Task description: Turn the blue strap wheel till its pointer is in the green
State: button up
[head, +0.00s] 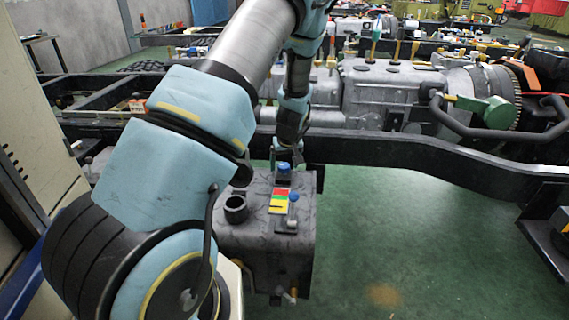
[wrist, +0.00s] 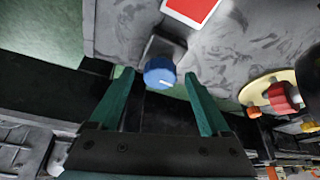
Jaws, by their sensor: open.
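The blue strap wheel (wrist: 159,72) is a small round blue knob with a short white pointer mark, on a dark bracket at the edge of a grey tank (wrist: 235,50). In the head view the wheel (head: 284,168) is at the tank's far top edge. My gripper (wrist: 160,76) is open, its two green fingers either side of the wheel in the picture; I cannot tell whether they touch it. In the head view my gripper (head: 286,152) is just above the wheel, mostly hidden by its own wrist. A red, yellow and green scale (head: 279,201) lies on the tank top.
A dark chassis rail (head: 400,149) runs behind the tank. Green floor (head: 400,240) to the right is clear.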

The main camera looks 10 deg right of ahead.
grip_shut()
dwell(0.7)
